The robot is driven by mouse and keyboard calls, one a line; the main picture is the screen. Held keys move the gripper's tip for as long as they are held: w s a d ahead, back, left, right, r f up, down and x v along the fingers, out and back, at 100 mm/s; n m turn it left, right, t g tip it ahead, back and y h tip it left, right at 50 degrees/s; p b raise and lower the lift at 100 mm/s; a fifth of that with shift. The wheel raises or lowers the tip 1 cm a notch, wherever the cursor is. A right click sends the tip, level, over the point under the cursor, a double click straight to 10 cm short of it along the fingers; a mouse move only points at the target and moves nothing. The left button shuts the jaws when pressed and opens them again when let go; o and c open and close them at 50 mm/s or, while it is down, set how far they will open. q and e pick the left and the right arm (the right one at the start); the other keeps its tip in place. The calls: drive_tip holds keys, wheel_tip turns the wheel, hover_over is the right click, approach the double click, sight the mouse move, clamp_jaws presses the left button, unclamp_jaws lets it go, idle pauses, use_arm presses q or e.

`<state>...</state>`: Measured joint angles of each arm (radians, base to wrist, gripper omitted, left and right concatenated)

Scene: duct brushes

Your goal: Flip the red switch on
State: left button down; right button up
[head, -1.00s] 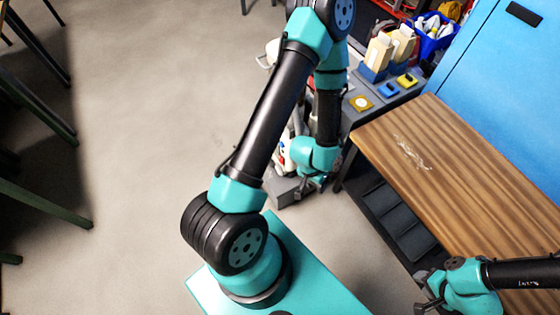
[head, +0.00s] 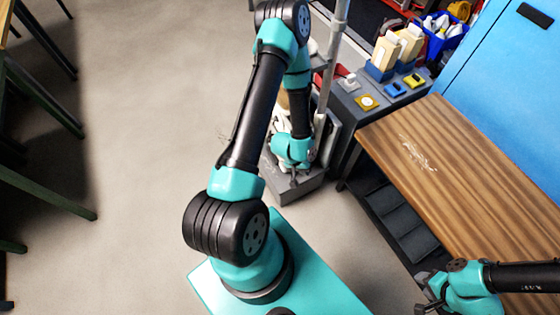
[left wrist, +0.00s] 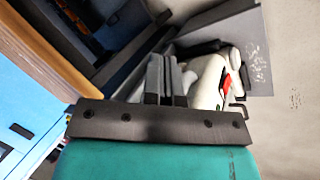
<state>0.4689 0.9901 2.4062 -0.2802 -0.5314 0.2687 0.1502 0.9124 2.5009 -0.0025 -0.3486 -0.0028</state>
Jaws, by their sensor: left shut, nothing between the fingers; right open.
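A small red part (left wrist: 227,86), perhaps the red switch, shows on a white rounded machine body (left wrist: 208,80) in the left wrist view. Its on or off position cannot be told. The machine stands on a grey base (head: 293,188) on the floor; in the head view my left arm hides most of it. My left gripper (head: 293,178) is shut and empty, low over the base. Its fingers (left wrist: 166,75) lie left of the red part in the left wrist view, beside the white body; contact cannot be told. My right gripper (head: 422,296) is open and empty at lower right.
A light pole (head: 330,62) rises beside my left arm. A grey bench carries a yellow plate (head: 367,102), a blue block (head: 396,89) and beige cartons (head: 385,52). A wooden tabletop (head: 450,165) stands at right, by a blue cabinet (head: 510,80).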

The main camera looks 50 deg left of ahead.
use_arm(q)
drive_tip(key=s+a+f+n+t+y, duration=0.1)
drive_tip(key=s+a+f+n+t, duration=0.2)
drive_tip(key=a, duration=0.6)
drive_tip(key=s+a+f+n+t+y, duration=0.1)
drive_tip(key=s+a+f+n+t, duration=0.1)
drive_tip(key=s+a+f+n, duration=0.3)
drive_tip(key=a+f+n, duration=0.1)
drive_tip(key=a+f, duration=0.2)
drive_tip(key=a, duration=0.2)
drive_tip(key=shift+s+a+n+t, duration=0.3)
drive_tip(key=shift+s+t, duration=0.1)
drive_tip(key=w+r+x, duration=0.1)
drive_tip(key=x, duration=1.2)
drive_tip(key=shift+w+d+r, duration=0.2)
drive_tip(key=shift+w+r, duration=0.15)
